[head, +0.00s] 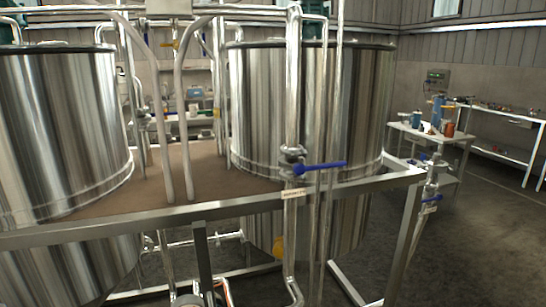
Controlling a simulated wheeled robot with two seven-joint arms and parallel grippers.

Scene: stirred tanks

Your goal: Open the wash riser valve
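A valve (292,160) with a blue lever (320,166) sits on a vertical steel pipe (293,90) in front of the right tank. The lever points right, roughly level and crosswise to the pipe. A small tag (293,193) hangs just below the valve at the frame rail; its lettering is too small to read, so I cannot confirm that this is the wash riser valve. Another blue-handled valve (432,199) stands at the frame's right corner. Neither of my grippers shows in the head view.
Two large steel tanks, left (60,130) and right (345,110), stand in a steel frame whose front rail (150,218) crosses the view. Other pipes run close to the valve. A bench (440,137) with bottles stands at right. Floor (480,240) at right is clear.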

